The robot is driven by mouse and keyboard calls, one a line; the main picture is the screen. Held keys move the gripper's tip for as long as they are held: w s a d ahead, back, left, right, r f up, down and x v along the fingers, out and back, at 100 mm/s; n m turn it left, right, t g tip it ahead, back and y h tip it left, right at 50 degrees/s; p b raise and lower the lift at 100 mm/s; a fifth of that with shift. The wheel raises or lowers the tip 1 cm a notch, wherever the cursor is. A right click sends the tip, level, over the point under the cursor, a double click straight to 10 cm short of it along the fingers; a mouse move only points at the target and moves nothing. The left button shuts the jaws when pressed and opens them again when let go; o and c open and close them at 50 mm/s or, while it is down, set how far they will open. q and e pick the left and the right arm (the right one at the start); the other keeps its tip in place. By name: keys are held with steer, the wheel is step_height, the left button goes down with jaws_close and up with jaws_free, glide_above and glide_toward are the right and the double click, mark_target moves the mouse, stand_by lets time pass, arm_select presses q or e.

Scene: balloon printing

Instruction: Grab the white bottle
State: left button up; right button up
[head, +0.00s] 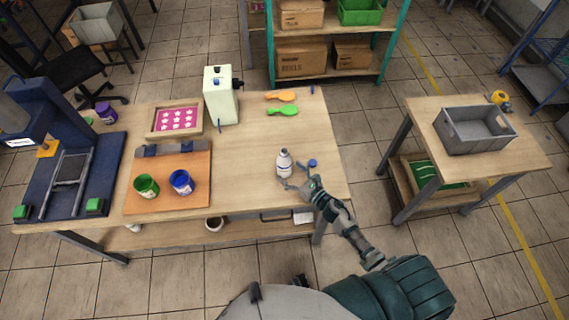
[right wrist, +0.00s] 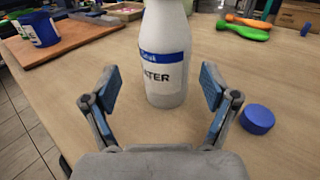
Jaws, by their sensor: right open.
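The white bottle (head: 284,163) stands upright on the wooden table, near its front right part. In the right wrist view the bottle (right wrist: 166,65) has a blue band and black lettering; its top is cut off by the frame. My right gripper (head: 296,184) is open and close in front of the bottle. In the right wrist view the open fingers of the gripper (right wrist: 160,88) stand left and right of the bottle's lower part, with gaps on both sides. The bottle's base rests on the table. My left gripper is in neither view.
A blue cap (right wrist: 257,119) lies on the table just right of the gripper. An orange board (head: 160,200) with green (head: 146,187) and blue (head: 182,182) paint pots is to the left. Orange (head: 281,96) and green (head: 283,110) balloon-like items lie farther back.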

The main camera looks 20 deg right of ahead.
mark_target(290, 169)
steer(key=x, duration=0.4)
steer(key=shift+w+a+r, duration=0.1)
steer(key=shift+w, duration=0.25)
steer(key=shift+d, duration=0.75)
steer(key=c, duration=1)
steer(key=shift+a, duration=0.4)
steer(key=c, duration=0.4)
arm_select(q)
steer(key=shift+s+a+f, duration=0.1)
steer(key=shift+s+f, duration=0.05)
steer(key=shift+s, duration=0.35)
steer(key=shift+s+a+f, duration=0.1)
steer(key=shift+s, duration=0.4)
arm_select(e)
steer(key=shift+a, duration=0.35)
